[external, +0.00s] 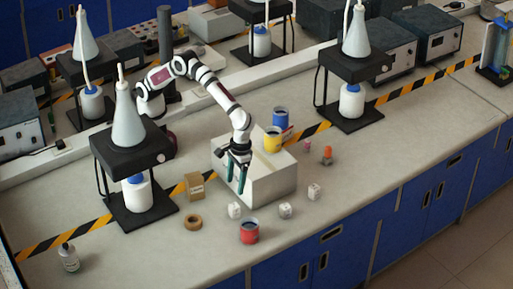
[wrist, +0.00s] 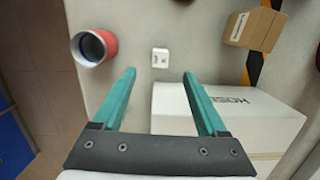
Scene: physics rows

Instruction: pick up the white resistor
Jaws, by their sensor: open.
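I cannot make out a thing that is clearly a resistor. The nearest white candidates are small white blocks with dark marks: one left (external: 234,210), one in the middle (external: 285,210) and one at right (external: 314,191). In the wrist view, one small white block (wrist: 160,57) lies beyond and between my fingertips, apart from them. My gripper (external: 239,179) is open and empty, pointing down by the front side of a large white box (external: 270,186). In the wrist view, my gripper (wrist: 159,73) has its right finger over this box (wrist: 245,115).
A red cup (external: 249,232) stands near the front edge, with a tape roll (external: 194,222) and cardboard box (external: 195,185) to its left. A yellow cup (external: 272,140) and blue cup (external: 281,118) stand by the white box. Black stands with flasks flank the area.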

